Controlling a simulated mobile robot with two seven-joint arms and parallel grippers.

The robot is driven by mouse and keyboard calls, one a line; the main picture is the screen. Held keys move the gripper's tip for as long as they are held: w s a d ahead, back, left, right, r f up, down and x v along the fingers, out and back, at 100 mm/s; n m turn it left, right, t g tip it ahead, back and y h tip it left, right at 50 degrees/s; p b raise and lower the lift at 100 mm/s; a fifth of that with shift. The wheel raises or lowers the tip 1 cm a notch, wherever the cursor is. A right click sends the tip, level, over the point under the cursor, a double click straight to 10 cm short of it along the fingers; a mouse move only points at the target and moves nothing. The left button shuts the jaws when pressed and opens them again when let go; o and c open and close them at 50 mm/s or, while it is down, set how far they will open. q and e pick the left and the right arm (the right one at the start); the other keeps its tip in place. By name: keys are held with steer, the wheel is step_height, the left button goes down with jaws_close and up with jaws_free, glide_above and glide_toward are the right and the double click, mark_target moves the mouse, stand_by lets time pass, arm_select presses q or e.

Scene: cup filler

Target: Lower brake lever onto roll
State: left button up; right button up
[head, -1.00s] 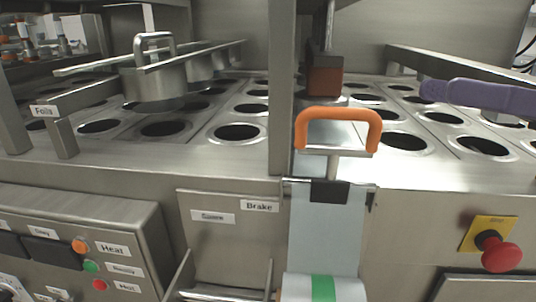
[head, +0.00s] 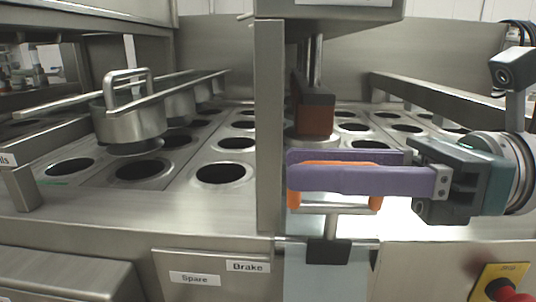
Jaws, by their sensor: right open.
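An orange U-shaped handle (head: 294,200) stands on a short metal stem at the machine's front edge. A black clamp (head: 328,252) is below it, on the pale film strip (head: 305,280). My right gripper (head: 290,168) reaches in from the right with long purple fingers. It is open, with one finger in front of the handle and one behind, hiding most of its top bar. I cannot tell whether they touch it. The roll is not in view. My left gripper is not in view.
A steel post (head: 270,130) rises just left of the handle. A brown block (head: 315,118) hangs behind it. Rows of round cup holes (head: 220,173) fill the deck. A red stop button (head: 502,289) is at the lower right.

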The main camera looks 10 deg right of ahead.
jaws_close()
stand_by(0.3)
stand_by(1.1)
